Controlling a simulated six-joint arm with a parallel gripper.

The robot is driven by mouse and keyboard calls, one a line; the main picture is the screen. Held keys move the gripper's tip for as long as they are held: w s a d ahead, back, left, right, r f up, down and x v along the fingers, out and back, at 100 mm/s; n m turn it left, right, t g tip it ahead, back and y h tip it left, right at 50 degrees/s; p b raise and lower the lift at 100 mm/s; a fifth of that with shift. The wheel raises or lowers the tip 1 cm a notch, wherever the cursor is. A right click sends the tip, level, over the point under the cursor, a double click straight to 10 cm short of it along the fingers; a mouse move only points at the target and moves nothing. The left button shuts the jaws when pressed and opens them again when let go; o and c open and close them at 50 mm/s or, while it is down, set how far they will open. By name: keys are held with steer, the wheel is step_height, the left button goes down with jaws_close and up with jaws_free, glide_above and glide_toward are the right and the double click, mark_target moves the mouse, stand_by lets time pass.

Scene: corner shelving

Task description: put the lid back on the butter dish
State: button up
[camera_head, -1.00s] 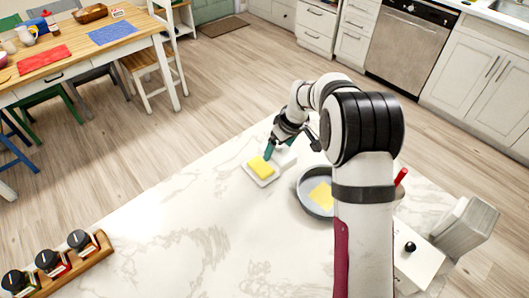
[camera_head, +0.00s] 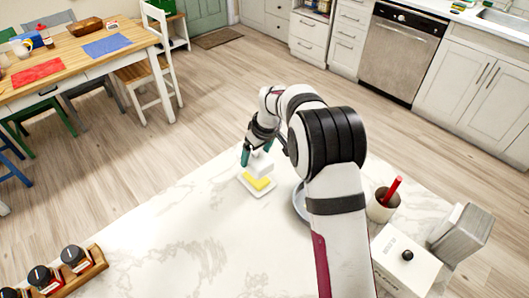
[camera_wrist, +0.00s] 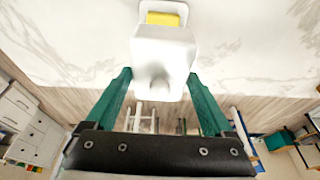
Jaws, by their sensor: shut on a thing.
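My gripper (camera_head: 256,150) is shut on the white butter dish lid (camera_head: 261,164). It holds the lid just above and behind the butter dish. The white dish (camera_head: 247,187) lies on the marble counter with a yellow block of butter (camera_head: 258,183) on it. In the wrist view, the lid (camera_wrist: 163,58) sits between the teal fingers of my gripper (camera_wrist: 160,88), its rounded knob towards me. The butter (camera_wrist: 164,18) and the dish's edge show beyond the lid, partly hidden by it. I cannot tell whether the lid touches the butter.
A grey pan (camera_head: 300,203) is mostly hidden behind my arm, right of the dish. A cup with a red-handled item (camera_head: 382,208), a white box (camera_head: 405,262) and a grey block (camera_head: 463,233) stand at the right. A spice rack (camera_head: 72,275) is at front left. The counter left of the dish is clear.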

steer(key=shift+f, duration=3.5)
steer(key=o, duration=1.3)
steer(key=shift+c, duration=0.2)
steer(key=shift+r, duration=3.5)
